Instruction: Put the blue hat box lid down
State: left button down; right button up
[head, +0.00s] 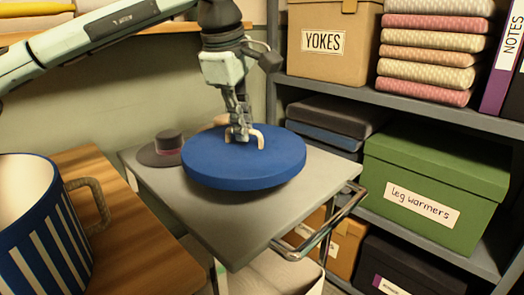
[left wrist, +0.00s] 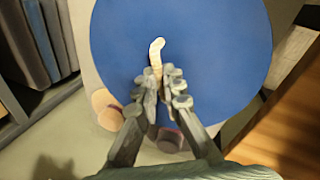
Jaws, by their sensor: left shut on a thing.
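The blue hat box lid (head: 240,170) is a flat round disc with a pale cream handle (head: 259,136) on top. My left gripper (head: 238,132) comes down from above and is shut on that handle. The lid is roughly level over the grey trolley top (head: 265,220), with a dark shadow under its near edge; I cannot tell whether it touches the top. In the left wrist view the lid (left wrist: 215,40) fills the upper middle, and the fingers (left wrist: 164,88) close around the handle (left wrist: 156,52). My right gripper is not in view.
A grey hat (head: 163,150) with a pink band sits left of the lid, with a beige thing (head: 217,122) partly hidden behind. A striped mug (head: 45,235) stands on the wooden table (head: 150,235) at left. Shelves with a green box (head: 430,185) stand right. The trolley's front is clear.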

aim_at(262, 132)
pick_arm(q)
jog(key=w+d+f, duration=0.2)
jog(key=w+d, duration=0.1)
jog(key=shift+d+f, duration=0.25)
jog(key=shift+f, duration=0.1)
notch_tip(262, 132, down, 4)
jog(key=shift+r+p, duration=0.1)
jog(key=shift+p, duration=0.25)
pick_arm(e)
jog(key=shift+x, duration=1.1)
pick_arm(q)
jog(key=shift+f, duration=0.2)
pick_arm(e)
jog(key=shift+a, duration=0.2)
pick_arm(q)
jog(key=c, duration=1.6)
grip_release()
jog(key=shift+c, duration=0.2)
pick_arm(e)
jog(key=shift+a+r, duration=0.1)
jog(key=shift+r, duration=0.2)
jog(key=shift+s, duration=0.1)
